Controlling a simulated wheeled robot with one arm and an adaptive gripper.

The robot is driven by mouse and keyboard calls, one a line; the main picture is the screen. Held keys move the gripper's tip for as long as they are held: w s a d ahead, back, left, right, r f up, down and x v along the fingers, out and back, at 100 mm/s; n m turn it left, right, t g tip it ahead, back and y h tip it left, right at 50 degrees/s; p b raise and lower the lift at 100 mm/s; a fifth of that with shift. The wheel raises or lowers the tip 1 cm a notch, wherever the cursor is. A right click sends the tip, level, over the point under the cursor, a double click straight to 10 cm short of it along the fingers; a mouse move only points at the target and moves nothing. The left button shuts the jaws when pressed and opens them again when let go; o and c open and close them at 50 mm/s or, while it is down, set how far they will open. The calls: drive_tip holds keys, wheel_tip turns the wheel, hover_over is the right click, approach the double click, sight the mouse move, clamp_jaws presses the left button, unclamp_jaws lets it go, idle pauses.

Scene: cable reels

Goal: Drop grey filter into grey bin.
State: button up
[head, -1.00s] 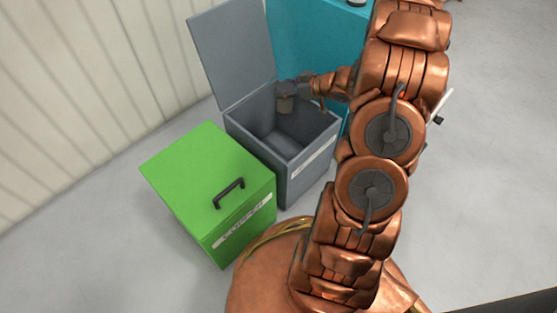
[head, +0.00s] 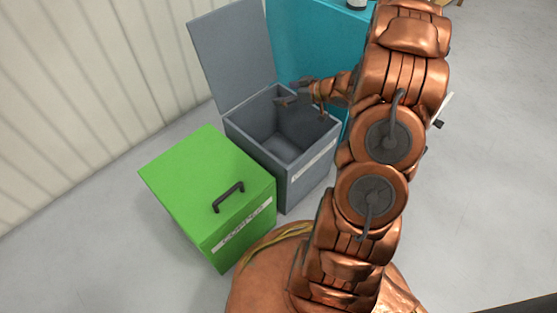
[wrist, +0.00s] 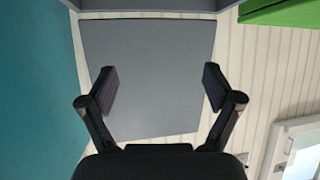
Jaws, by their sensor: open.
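The grey bin (head: 316,168) stands with its lid (head: 235,55) raised and leaning back toward the wall. My gripper (head: 287,92) is over the bin's opening, near its back right side. Its two fingers are spread apart and nothing is between them in the wrist view (wrist: 158,88). The raised lid also shows behind the fingers there (wrist: 150,60). I cannot see the grey filter in either view now; part of the bin's inside is hidden by its front wall and my arm.
A green bin (head: 205,185) with a shut, handled lid stands left of the grey bin. A teal cabinet (head: 310,45) is behind the grey bin. A pale panelled wall (head: 90,80) runs along the left. The floor at front left is clear.

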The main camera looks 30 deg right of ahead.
drive_tip(key=v, duration=1.2)
idle(0.4)
